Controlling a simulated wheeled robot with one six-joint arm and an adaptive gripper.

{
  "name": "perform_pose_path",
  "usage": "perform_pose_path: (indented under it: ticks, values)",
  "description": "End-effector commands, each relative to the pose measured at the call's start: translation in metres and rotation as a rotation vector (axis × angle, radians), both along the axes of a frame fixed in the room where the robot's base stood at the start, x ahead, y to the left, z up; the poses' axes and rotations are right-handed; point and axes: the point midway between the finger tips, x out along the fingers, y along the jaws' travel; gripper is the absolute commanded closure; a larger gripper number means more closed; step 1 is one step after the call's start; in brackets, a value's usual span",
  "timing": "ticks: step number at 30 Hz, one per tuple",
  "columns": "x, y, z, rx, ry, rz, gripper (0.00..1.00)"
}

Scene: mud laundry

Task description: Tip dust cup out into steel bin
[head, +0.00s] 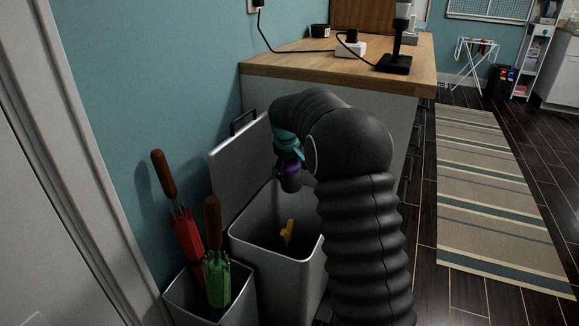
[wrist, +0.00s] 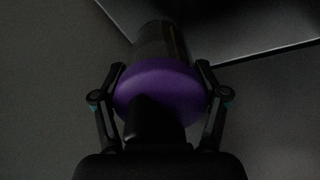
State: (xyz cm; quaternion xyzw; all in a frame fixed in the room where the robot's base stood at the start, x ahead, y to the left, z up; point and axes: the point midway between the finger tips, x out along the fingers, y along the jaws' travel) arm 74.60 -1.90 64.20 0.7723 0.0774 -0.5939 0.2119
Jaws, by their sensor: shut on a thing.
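The dust cup (wrist: 159,90) is a dark cylinder with a purple band, held between both fingers of my gripper (wrist: 160,98) in the wrist view. In the head view the cup (head: 291,177) shows small and dark below my gripper (head: 290,158), over the opening of the steel bin. The steel bin (head: 262,268) stands open, with its lid (head: 238,158) raised behind it. A yellow thing (head: 286,232) lies inside the bin. My arm hides the bin's right side and part of the gripper. I cannot tell whether anything is left in the cup.
A smaller bin with a red umbrella (head: 187,232) and a green umbrella (head: 216,270) stands left of the steel bin. A wooden counter (head: 300,63) with a black stand (head: 396,55) is behind. A striped rug (head: 485,185) covers open floor at right.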

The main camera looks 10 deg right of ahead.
Motion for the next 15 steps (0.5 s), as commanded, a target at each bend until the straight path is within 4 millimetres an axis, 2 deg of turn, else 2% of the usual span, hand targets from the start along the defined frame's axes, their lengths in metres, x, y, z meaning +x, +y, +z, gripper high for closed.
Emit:
perform_pose_path:
  ticks: [10, 15]
  values:
    - [-0.004, 0.001, -0.011, -0.106, -0.225, 0.001, 0.67]
    - [-0.003, 0.002, -0.02, -0.124, -0.274, 0.002, 0.67]
